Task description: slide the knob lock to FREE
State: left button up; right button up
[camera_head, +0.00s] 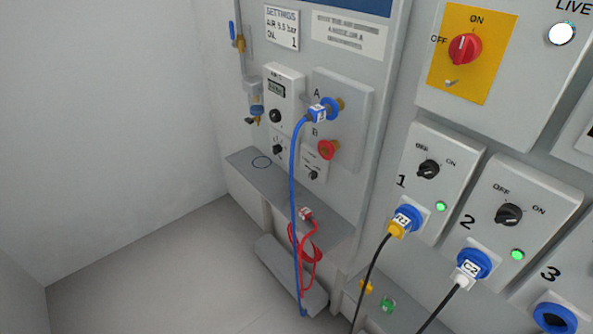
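Neither gripper shows in the head camera view. A grey unit with a small dark display (276,89) is on the wall panel at upper centre, with a round black knob (275,116) below the display. Two smaller plates under it carry a black knob each, a left one (278,149) and a right one (313,175). I cannot make out a knob lock or a FREE mark; the lettering there is too small to read.
A blue hose (292,190) runs from port A down past the grey shelf (262,178). Port B has a red fitting (328,150). A red hose (305,245) hangs coiled. Switch boxes 1 (415,147) and 2 (480,197) have plugged cables. Floor at left is clear.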

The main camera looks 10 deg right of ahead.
aim_at(313, 174)
jog(key=i+j+z, duration=0.1)
jog(key=j, duration=0.25)
jog(key=i+j, duration=0.3)
jog(key=i+j+z, duration=0.15)
jog(key=j, duration=0.35)
jog(key=i+j, duration=0.2)
jog(key=j, duration=0.2)
jog(key=i+z, duration=0.05)
